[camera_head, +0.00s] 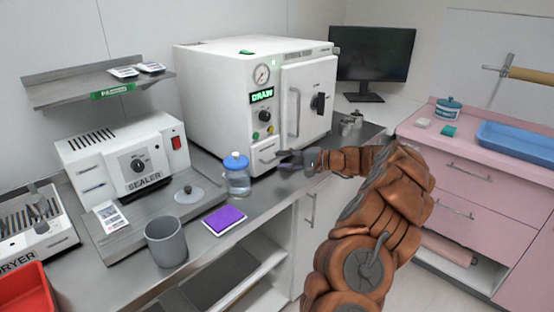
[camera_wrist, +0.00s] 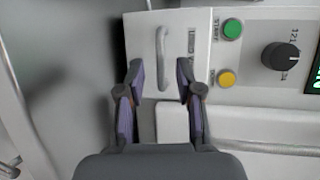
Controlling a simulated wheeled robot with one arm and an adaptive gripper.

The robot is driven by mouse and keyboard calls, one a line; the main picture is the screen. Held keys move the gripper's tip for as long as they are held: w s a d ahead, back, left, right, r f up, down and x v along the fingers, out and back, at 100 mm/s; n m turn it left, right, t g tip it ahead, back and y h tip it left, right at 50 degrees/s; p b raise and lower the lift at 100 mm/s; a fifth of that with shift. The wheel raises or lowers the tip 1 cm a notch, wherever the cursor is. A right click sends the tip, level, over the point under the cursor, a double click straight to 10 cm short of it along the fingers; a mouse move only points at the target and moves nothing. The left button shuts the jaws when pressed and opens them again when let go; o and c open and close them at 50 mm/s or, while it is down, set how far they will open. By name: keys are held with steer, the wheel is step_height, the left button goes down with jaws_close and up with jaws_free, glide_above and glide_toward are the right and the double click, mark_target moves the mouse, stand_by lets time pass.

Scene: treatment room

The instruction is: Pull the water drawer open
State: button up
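The water drawer (camera_head: 263,150) is a small white panel low on the front of the white autoclave (camera_head: 220,105). It looks closed, flush with the front. In the wrist view, its pale bar handle (camera_wrist: 161,45) lies ahead of my gripper (camera_wrist: 160,70), between the lines of the two fingers. The fingers are apart, with nothing held. In the head view, my gripper (camera_head: 281,157) is at the drawer front, reaching in from the right. It partly hides the handle there, and I cannot tell whether it touches.
A blue-capped bottle (camera_head: 237,180) stands just left of my gripper on the grey counter. A purple pad (camera_head: 225,220) and a grey cup (camera_head: 166,242) are nearer. The autoclave door handle (camera_head: 295,112) is above my gripper. Small metal containers (camera_head: 350,124) stand behind my arm.

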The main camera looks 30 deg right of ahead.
mark_target(257, 151)
steer(key=shift+x, duration=1.4)
jaws_close()
